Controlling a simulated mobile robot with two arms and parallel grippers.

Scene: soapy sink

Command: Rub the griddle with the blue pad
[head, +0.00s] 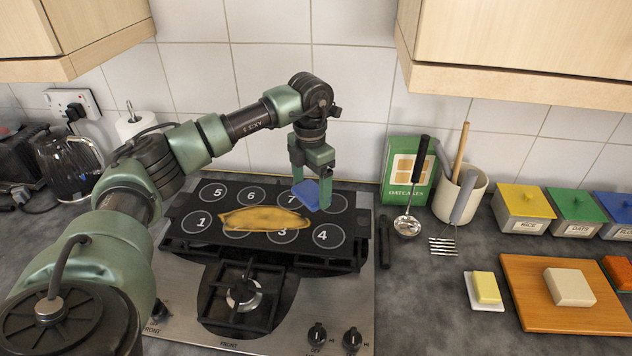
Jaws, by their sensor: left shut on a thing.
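The black griddle (193,223) lies across the back of the hob, with numbered white circles on its top. A yellow-brown smear (264,219) covers part of it, over the middle of the front row. My left gripper (311,193) points down above the griddle's right half, shut on the blue pad (306,195). The pad is tilted and sits near circles 7 and 8, to the right of the smear. I cannot tell whether the pad touches the griddle. My right gripper is not in view.
The steel hob (345,300) has a bare burner (243,292) in front of the griddle. To the right are a green oatcakes box (405,150), a ladle (408,224), a utensil crock (475,185), colored-lid tins and an orange board (545,310). A kettle (70,168) stands left.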

